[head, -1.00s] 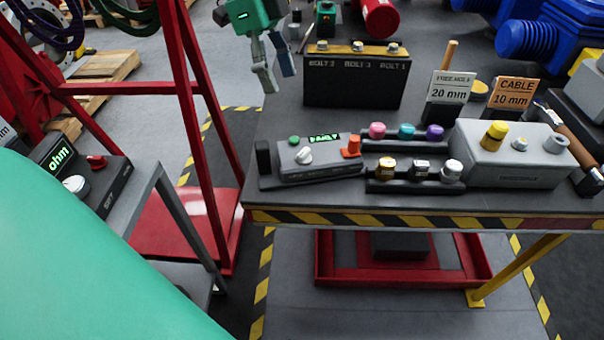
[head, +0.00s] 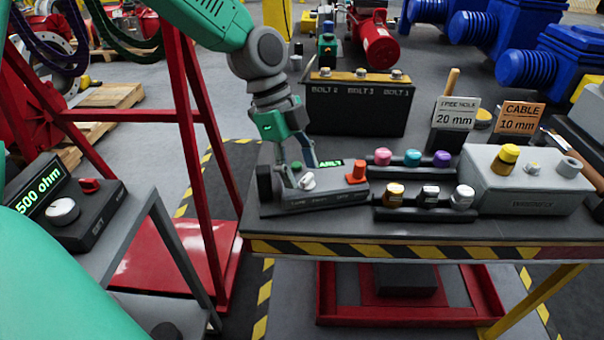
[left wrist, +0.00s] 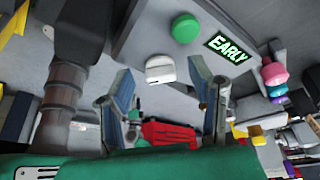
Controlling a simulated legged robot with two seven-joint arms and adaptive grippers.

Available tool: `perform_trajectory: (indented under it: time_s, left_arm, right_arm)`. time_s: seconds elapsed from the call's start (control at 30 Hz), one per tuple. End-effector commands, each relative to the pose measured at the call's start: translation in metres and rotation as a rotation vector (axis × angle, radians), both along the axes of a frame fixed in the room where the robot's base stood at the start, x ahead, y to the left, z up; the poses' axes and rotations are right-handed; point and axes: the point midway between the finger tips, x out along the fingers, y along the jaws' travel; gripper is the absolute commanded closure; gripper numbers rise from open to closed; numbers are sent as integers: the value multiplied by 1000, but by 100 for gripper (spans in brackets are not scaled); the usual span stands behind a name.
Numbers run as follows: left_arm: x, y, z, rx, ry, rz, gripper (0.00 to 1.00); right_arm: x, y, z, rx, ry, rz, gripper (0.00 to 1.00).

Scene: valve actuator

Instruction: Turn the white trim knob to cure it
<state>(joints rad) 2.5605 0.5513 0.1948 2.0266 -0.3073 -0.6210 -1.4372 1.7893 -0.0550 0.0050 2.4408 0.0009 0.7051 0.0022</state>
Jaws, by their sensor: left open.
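The white trim knob (head: 307,182) sits on top of a grey control box (head: 325,198) at the table's front left. In the left wrist view the knob (left wrist: 160,69) shows beside a green button (left wrist: 186,28) and a lit display reading "EARLY" (left wrist: 228,47). My left gripper (head: 298,172) is open, its fingers pointing down over the box close to the knob. In the left wrist view the knob appears between the two fingertips; I cannot tell whether they touch it. The gripper hides part of the box and the green button in the head view. My right gripper is not in view.
A red-orange knob (head: 356,171) stands at the box's right end. Racks of coloured caps (head: 412,158) are just right of it. The black bolt block (head: 355,110) stands behind. A side stand holds a "500 ohm" display (head: 38,190) and another white knob (head: 62,212).

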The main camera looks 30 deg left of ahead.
Motion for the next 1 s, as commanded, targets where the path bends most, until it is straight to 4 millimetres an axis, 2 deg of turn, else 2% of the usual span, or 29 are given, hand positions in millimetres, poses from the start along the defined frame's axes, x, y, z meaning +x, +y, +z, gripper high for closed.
perform_trajectory:
  time_s: [0.2,0.4,0.53,0.57,1.0]
  left_arm:
    - [0,-7,-7,3,0,0,52]
    - [0,-4,-7,0,0,0,52]
    - [0,-3,-8,-1,-1,0,97]
    - [0,-3,-8,0,-1,0,100]
    - [0,-3,-7,1,2,67,100]
  right_arm:
    - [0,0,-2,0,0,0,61]
    - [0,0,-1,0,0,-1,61]
    - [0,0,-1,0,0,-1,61]
    - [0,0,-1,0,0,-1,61]
    - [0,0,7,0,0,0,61]
